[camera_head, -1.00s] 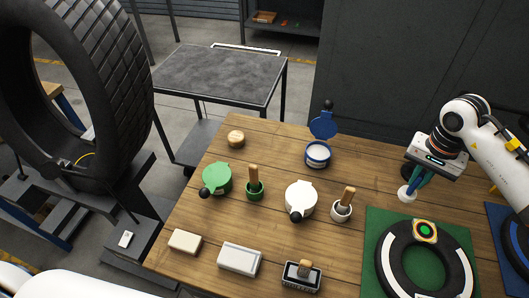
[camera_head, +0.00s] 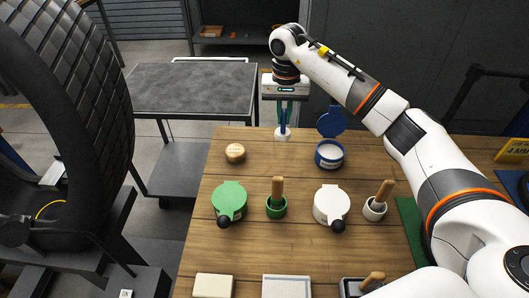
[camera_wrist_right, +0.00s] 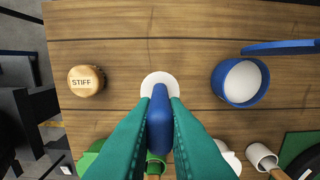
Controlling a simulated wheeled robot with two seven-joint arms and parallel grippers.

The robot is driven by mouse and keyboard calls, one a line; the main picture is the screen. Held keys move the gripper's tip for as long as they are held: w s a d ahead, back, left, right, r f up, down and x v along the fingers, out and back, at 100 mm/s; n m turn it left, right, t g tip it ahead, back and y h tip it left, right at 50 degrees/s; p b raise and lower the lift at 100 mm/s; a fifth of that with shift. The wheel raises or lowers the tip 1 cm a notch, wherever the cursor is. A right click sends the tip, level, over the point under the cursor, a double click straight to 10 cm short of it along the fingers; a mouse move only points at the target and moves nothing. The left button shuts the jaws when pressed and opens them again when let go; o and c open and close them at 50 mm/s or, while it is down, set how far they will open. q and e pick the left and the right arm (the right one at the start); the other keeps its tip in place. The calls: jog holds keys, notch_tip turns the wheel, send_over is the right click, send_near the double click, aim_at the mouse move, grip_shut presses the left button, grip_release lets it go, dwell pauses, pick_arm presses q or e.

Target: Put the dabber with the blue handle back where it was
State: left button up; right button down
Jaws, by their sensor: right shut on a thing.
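The dabber has a blue handle and a round white foot (camera_head: 283,133). My right gripper (camera_head: 286,113) is shut on its handle and holds it upright at the table's far edge. In the right wrist view the blue handle (camera_wrist_right: 159,120) sits between the teal fingers, with part of the white foot beyond it. The blue pot (camera_head: 329,157), with white contents and its blue lid (camera_head: 331,122) raised, stands to the right of the dabber. A green holder (camera_head: 276,207) and a white holder (camera_head: 374,209) each hold a wooden-handled tool. My left gripper is not in view.
A round wooden piece (camera_head: 235,152), marked STIFF in the wrist view, stands left of the dabber. Nearer are a green lidded pot (camera_head: 229,200) and a white lidded pot (camera_head: 331,204). Bare wood separates the round piece and blue pot.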

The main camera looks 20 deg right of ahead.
aim_at(284, 132)
jog(key=f, duration=0.2)
jog(key=f+p, duration=0.1)
jog(key=f, duration=0.1)
jog(key=shift+s+d+f, duration=0.1)
jog(key=shift+d+f, duration=0.1)
notch_tip(284, 132, down, 4)
jog(key=shift+f+p, duration=0.1)
jog(key=shift+p, duration=0.4)
jog(key=shift+f, duration=0.1)
jog(key=shift+f+b, duration=0.15)
jog(key=shift+b, duration=0.2)
jog(key=c, duration=1.5)
grip_release()
jog(key=shift+o, duration=0.2)
